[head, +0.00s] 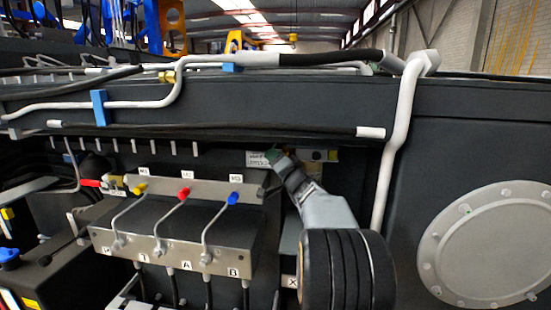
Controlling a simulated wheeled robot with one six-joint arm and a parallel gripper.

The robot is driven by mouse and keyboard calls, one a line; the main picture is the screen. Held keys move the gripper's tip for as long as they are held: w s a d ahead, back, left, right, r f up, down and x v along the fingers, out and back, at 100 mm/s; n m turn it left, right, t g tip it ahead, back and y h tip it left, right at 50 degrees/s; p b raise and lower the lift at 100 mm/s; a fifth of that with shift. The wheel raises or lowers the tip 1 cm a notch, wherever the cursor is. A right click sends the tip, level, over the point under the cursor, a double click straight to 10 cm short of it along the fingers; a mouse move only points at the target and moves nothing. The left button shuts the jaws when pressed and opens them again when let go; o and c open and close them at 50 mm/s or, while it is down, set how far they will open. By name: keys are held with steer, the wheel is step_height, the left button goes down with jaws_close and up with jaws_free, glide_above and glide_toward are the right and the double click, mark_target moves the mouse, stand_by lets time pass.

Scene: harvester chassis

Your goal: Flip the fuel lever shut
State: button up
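My gripper (279,160) reaches up from the lower right to a spot under the long dark beam. Its tip is at a small green part (271,155) beside a white label (257,158) whose text I cannot read. Brass-coloured fittings (316,155) show just right of my gripper, partly hidden by it. A red lever handle (90,183) with a brass valve body (117,184) sits at the left, away from my gripper. I cannot tell which of these is the fuel lever. The fingers are too small and dark to show whether they are open or touching the green part.
A grey valve block (178,228) with yellow (140,188), red (184,193) and blue (233,198) knobs stands left of my arm. A white pipe (395,150) runs down at the right. A round bolted cover (490,245) is further right. Pipes and hoses line the beam above.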

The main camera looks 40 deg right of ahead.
steer(key=shift+c, duration=0.5)
jaws_close()
steer(key=shift+f+b, duration=0.1)
steer(key=shift+b, duration=0.2)
